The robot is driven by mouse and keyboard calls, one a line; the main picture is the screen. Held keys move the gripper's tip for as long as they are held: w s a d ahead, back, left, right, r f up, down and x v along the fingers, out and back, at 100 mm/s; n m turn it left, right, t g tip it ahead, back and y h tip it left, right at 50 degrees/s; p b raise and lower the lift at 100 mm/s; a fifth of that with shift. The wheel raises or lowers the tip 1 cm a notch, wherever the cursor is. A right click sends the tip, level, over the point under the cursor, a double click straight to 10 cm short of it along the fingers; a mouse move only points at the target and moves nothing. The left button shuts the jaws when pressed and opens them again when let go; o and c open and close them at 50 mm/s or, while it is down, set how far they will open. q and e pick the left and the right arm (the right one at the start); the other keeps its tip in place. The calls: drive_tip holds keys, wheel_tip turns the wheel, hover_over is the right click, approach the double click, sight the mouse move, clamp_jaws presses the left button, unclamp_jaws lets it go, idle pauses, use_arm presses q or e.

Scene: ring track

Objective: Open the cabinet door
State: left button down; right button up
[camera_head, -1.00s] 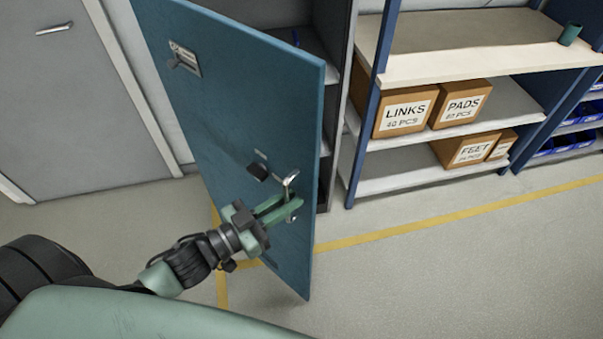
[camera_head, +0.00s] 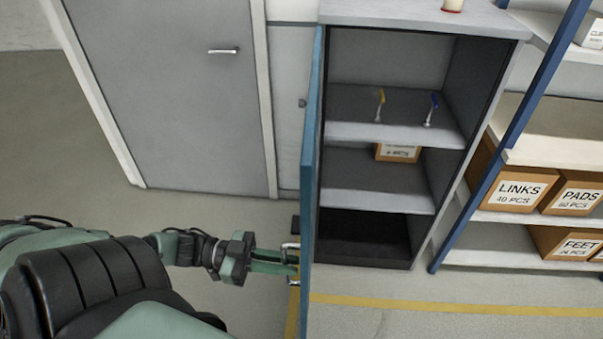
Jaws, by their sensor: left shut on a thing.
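The blue cabinet door (camera_head: 312,150) stands wide open and shows nearly edge-on, swung out toward me from the left side of the grey cabinet (camera_head: 430,22). My left gripper (camera_head: 284,264) comes in from the left and is shut on the metal door handle (camera_head: 290,247), on the door's outer face. The fingertips partly cover the handle. The cabinet's inside is in plain view, with shelves (camera_head: 375,195), a yellow-handled tool (camera_head: 380,104), a blue-handled tool (camera_head: 431,108) and a cardboard box (camera_head: 398,153). My right gripper is not in view.
A grey room door (camera_head: 165,100) is in the wall at the left. A blue-posted rack (camera_head: 512,130) with labelled cartons (camera_head: 517,190) stands close at the cabinet's right. A yellow floor line (camera_head: 450,307) runs in front. The floor in front of the cabinet is clear.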

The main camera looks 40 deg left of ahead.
use_arm(q)
drive_tip(key=shift+s+a+f, duration=0.15)
drive_tip(key=shift+s+a, duration=0.1)
drive_tip(key=c, duration=1.7)
unclamp_jaws()
drive_tip(key=shift+c, duration=0.2)
drive_tip(key=shift+a, duration=0.1)
drive_tip(key=v, duration=0.7)
drive_tip(key=shift+s+a+b, duration=0.2)
drive_tip(key=shift+a+b, duration=0.1)
